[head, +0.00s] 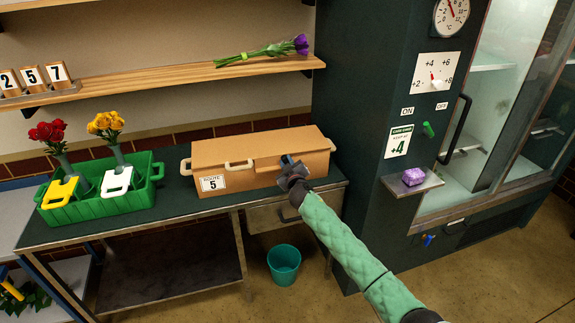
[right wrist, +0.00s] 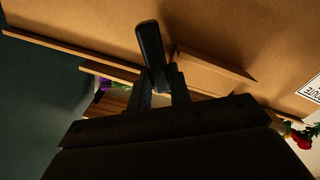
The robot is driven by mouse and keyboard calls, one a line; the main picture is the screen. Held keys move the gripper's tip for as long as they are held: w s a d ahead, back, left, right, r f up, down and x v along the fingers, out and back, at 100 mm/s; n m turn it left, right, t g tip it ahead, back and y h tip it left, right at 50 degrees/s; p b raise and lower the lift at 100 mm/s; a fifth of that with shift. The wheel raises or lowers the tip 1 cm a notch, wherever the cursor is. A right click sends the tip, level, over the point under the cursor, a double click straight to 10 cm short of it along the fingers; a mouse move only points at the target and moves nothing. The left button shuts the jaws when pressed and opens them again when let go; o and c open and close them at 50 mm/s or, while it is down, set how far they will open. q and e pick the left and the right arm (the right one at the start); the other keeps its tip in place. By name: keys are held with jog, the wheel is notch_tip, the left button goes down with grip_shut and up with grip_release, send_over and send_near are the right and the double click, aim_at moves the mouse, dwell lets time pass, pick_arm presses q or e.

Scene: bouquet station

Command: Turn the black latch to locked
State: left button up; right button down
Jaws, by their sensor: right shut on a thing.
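The black latch (right wrist: 151,50) shows in the right wrist view as a dark bar with a rounded end, against the tan box (right wrist: 90,25). My right gripper (right wrist: 160,88) is shut on the latch's lower part, with the bar standing out beyond the fingers. In the head view my right gripper (head: 288,165) is at the front of the tan box (head: 235,152), right of its middle. There the gripper mostly hides the latch. I cannot read any locked mark. My left gripper is not in view.
The box has a "Route 5" label (head: 213,183) and stands on a dark bench (head: 165,215). A green crate (head: 130,200) with flowers is to the left. A teal bin (head: 284,263) stands on the floor, and a glass-doored cabinet (head: 370,90) rises on the right.

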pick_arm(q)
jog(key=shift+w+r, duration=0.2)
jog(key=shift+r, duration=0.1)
pick_arm(e)
jog(key=c, duration=1.3)
grip_release()
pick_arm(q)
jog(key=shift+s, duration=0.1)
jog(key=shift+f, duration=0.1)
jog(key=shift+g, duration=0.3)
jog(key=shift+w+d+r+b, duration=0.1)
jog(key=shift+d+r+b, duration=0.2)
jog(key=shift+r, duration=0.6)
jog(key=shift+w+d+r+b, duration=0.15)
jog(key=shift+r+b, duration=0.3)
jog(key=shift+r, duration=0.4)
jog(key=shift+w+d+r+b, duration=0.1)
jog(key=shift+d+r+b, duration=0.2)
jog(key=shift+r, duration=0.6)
pick_arm(e)
jog(key=shift+v, duration=3.9)
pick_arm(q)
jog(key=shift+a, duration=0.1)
